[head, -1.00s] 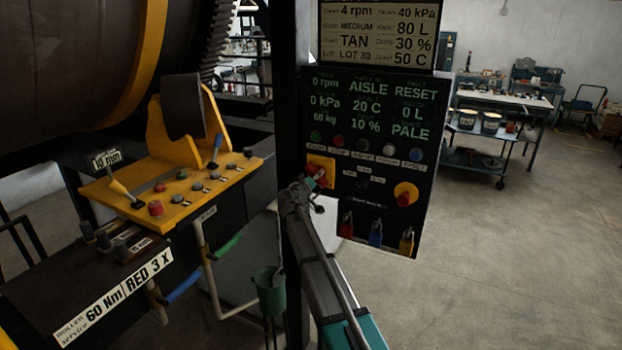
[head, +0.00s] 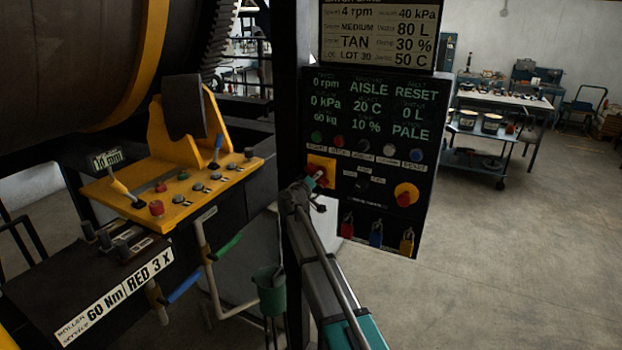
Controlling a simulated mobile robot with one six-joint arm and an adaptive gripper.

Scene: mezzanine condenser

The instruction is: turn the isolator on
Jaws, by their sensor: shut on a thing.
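The isolator is a red rotary handle on a yellow square plate (head: 322,163) at the left of the black control panel (head: 375,100). My gripper (head: 316,180) is at the plate's lower edge, shut on the red isolator handle (head: 311,169). The gripper and arm hide part of the handle, so its exact angle is hard to tell. The panel's display reads 0 rpm, 0 kPa, AISLE and RESET.
A second red knob on a round yellow plate (head: 406,194) is at the panel's right. Red, blue and yellow padlocks (head: 376,234) hang below. A yellow lever console (head: 180,190) stands left, beyond a dark post (head: 292,120). Open floor (head: 490,260) lies right.

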